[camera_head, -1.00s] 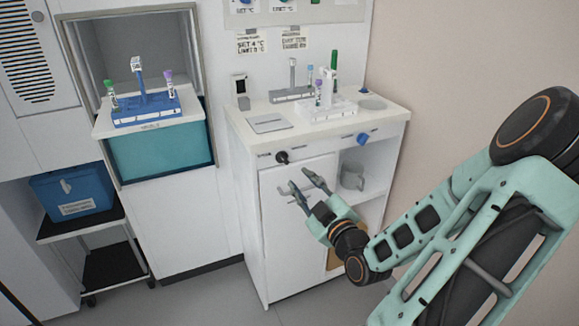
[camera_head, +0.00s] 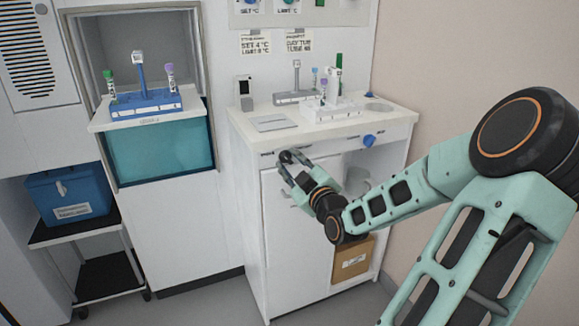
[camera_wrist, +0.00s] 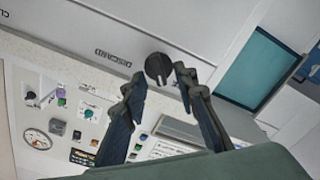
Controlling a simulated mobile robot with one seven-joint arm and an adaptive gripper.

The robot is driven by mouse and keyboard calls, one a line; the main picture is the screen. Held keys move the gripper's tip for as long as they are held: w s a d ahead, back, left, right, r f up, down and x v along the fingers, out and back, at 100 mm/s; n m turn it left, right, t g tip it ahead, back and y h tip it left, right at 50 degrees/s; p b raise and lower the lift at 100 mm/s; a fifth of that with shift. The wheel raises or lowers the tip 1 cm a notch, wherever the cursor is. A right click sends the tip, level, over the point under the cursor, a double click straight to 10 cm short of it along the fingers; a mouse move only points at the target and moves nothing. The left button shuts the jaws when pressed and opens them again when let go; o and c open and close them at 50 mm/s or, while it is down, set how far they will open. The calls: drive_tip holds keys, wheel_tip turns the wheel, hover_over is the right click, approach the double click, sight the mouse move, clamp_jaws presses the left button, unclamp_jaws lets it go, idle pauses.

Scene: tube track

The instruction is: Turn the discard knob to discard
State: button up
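A black knob (camera_head: 285,157) sits on the front panel of the white counter cabinet, at the left; it also shows in the wrist view (camera_wrist: 157,68). A blue knob (camera_head: 369,140) is farther right on the same panel. My gripper (camera_head: 292,164) is open in front of the black knob. Contact cannot be told.
The countertop (camera_head: 262,109) holds a white tube rack (camera_head: 325,110) and a grey rack behind it. A blue rack (camera_head: 148,106) stands on a shelf at the left. An open cubby under the blue knob holds a cup and a brown box (camera_head: 352,262).

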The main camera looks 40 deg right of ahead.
drive_tip(key=shift+w, duration=0.2)
clamp_jaws()
